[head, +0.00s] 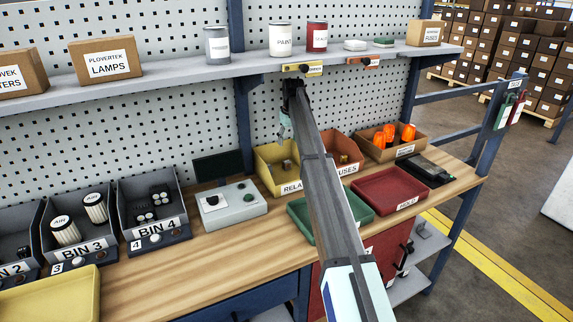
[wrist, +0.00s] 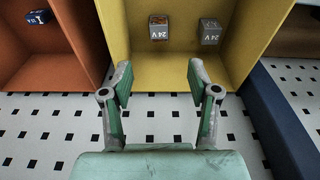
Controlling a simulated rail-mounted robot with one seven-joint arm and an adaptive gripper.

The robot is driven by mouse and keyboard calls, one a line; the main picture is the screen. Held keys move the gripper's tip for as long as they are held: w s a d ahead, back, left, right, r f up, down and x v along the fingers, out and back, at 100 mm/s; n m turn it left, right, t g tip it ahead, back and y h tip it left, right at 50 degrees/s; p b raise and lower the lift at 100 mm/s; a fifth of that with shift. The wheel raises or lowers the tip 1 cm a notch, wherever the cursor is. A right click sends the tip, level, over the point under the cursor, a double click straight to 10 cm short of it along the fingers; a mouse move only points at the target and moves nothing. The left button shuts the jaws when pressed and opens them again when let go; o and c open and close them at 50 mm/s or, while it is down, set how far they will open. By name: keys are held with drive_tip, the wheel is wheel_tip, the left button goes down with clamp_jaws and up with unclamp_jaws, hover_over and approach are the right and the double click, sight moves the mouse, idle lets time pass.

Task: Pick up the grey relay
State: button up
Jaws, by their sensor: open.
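Two small grey relays marked 24 V lie in the yellow bin in the wrist view: one relay (wrist: 158,29) left of centre, the other relay (wrist: 210,32) to its right. The left one shows an orange-brown patch on top. The yellow bin (head: 268,156), its label partly hidden by my arm, stands on the workbench in the head view, with a grey relay (head: 287,165) inside. My gripper (wrist: 158,70) is open and empty, its fingers apart near the bin in the wrist view. In the head view my gripper (head: 282,132) hangs above the bin, partly hidden.
An orange bin (wrist: 77,35) with a blue fuse block (wrist: 38,17) adjoins the yellow bin. The pegboard (head: 200,110) rises behind and a shelf (head: 180,68) runs above. A green tray (head: 300,218), red tray (head: 390,188) and control box (head: 232,208) stand nearby.

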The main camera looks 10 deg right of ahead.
sight(287, 161)
drive_tip(key=f, duration=0.2)
drive_tip(key=f+p, duration=0.1)
drive_tip(key=f, duration=0.1)
drive_tip(key=w+f, duration=0.1)
drive_tip(key=f, duration=0.2)
drive_tip(key=shift+a+p, duration=0.2)
drive_tip(key=shift+p, duration=0.2)
drive_tip(key=shift+w+f+p, duration=0.15)
drive_tip(key=shift+f+p, duration=0.5)
drive_tip(key=shift+f, duration=0.7)
drive_tip(key=shift+w+f+p, duration=0.15)
drive_tip(key=shift+f+p, duration=0.45)
drive_tip(key=shift+f, duration=0.7)
clamp_jaws()
